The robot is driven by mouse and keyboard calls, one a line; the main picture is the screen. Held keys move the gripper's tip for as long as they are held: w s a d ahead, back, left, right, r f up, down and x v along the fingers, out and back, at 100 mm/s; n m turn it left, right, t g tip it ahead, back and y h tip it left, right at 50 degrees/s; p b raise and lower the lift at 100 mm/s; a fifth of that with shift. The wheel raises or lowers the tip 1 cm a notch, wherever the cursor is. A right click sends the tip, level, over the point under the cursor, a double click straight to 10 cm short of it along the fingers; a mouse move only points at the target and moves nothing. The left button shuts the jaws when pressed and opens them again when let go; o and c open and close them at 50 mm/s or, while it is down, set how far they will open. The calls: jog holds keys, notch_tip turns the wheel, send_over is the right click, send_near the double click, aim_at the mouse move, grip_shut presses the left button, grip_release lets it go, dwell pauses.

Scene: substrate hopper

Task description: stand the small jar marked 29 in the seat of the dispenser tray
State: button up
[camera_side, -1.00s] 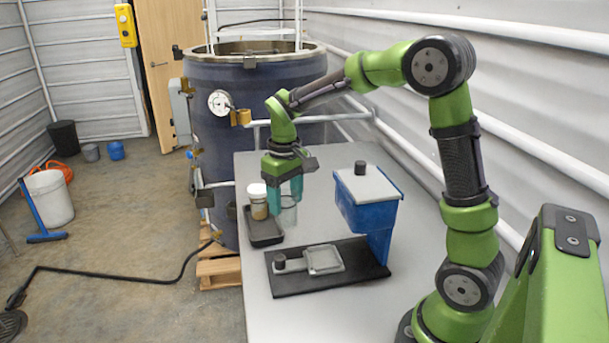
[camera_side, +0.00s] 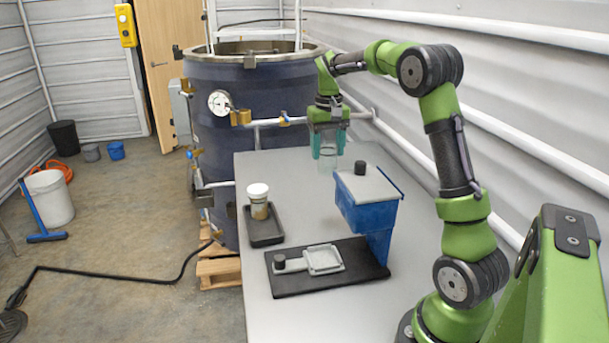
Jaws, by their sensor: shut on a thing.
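My gripper (camera_side: 327,152) is shut on a small clear jar (camera_side: 326,166), which hangs upright beneath the teal fingers, above the back of the table and behind the blue hopper. Its marking cannot be read at this size. The dispenser tray (camera_side: 324,259) is a small light grey square tray with a raised rim, lying on the black base plate (camera_side: 290,287) in front of the hopper. It looks empty. My gripper is well behind it and higher.
The blue hopper (camera_side: 367,216) with a grey lid (camera_side: 369,185) rises from the base plate's right side, between jar and dispenser tray. A white-lidded jar (camera_side: 258,203) stands in a dark tray (camera_side: 265,240) at left. The table's middle is clear.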

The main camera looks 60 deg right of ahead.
jog(key=shift+d+r+m, duration=0.15)
jog(key=shift+d+r, duration=0.05)
jog(key=shift+d, duration=0.3)
jog(key=shift+d+r+m, duration=0.15)
jog(key=shift+d+r, duration=0.05)
jog(key=shift+d, duration=0.25)
jog(key=shift+w+r, duration=0.1)
jog(key=shift+r, duration=0.2)
notch_tip(320, 180, down, 18)
jog(key=shift+a+r, duration=0.15)
jog(key=o, duration=1)
jog(key=shift+c, duration=0.2)
